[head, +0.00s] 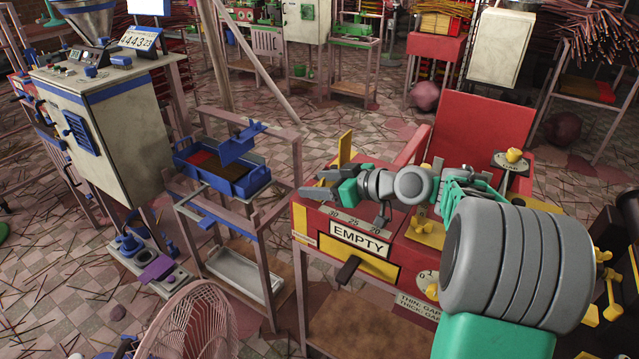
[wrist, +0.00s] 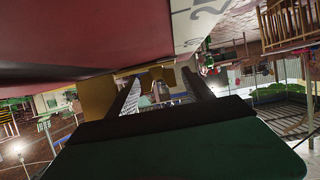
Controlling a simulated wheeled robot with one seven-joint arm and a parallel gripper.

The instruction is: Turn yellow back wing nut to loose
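The red machine (head: 315,240) with the "EMPTY" sign (head: 360,238) stands in the middle of the head view. My gripper (head: 314,184) points left over its left end, close to an upright yellow plate (head: 345,148). In the wrist view the two dark fingers of my gripper (wrist: 163,95) are spread apart. A small yellow-brown part (wrist: 160,78) shows between and beyond their tips; it may be the back wing nut, but I cannot tell. I cannot see whether a finger touches it. In the head view my gripper and arm hide part of the machine top.
A yellow knob (head: 515,155) sits at the machine's back right. A blue tray (head: 225,178) on a wooden stand is to the left. A pink fan (head: 195,325) stands at the front, and a grey cabinet (head: 125,130) at far left. Sticks litter the tiled floor.

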